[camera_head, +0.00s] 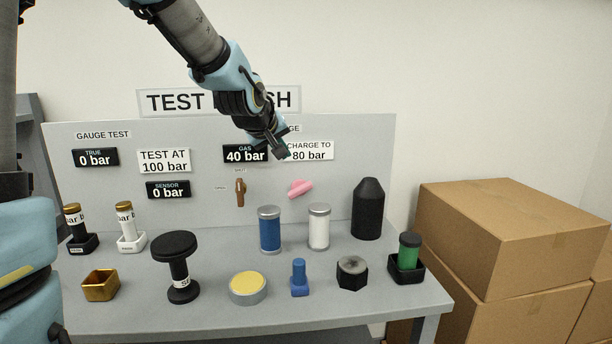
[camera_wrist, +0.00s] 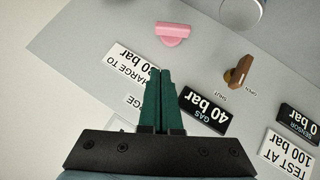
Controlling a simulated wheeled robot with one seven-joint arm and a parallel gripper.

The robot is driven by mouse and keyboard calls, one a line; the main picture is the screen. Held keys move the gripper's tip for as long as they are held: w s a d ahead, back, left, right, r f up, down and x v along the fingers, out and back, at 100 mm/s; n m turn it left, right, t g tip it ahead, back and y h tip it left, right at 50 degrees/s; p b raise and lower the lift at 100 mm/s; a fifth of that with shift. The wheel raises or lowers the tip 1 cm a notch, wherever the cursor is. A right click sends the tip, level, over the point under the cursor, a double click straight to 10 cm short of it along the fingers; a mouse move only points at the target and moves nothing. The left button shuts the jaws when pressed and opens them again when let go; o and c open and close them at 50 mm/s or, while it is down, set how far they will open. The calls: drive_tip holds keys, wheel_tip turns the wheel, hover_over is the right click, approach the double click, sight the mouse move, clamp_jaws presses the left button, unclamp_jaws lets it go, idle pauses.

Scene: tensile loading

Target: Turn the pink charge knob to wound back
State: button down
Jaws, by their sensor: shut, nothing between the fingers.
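The pink charge knob (camera_head: 300,188) is on the upright grey panel, below the "CHARGE TO 80 bar" label. It lies slightly tilted, its right end higher in the head view. In the wrist view the pink knob (camera_wrist: 172,33) is beyond my fingertips, near the top. My gripper (camera_head: 283,153) is shut and empty, in front of the panel just above the knob and apart from it. In the wrist view the dark green fingers (camera_wrist: 160,75) are together.
A brown valve handle (camera_head: 240,190) is left of the knob. A blue cylinder (camera_head: 269,230), a white cylinder (camera_head: 319,227) and a black bottle (camera_head: 368,210) stand on the bench below. The GAS display (camera_head: 245,153) reads 40 bar. Cardboard boxes (camera_head: 510,240) are at right.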

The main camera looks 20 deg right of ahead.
sight(306, 183)
drive_tip(key=shift+s+f+p+x, duration=0.3)
drive_tip(key=shift+s+x, duration=0.05)
drive_tip(key=shift+x, duration=1.75)
drive_tip(key=shift+s+f+p+x, duration=0.3)
drive_tip(key=shift+s+x, duration=0.1)
drive_tip(key=shift+x, duration=1.75)
drive_tip(key=shift+s+f+p+x, duration=0.3)
drive_tip(key=shift+s+x, duration=0.05)
drive_tip(key=shift+x, duration=1.75)
drive_tip(key=shift+d, duration=0.35)
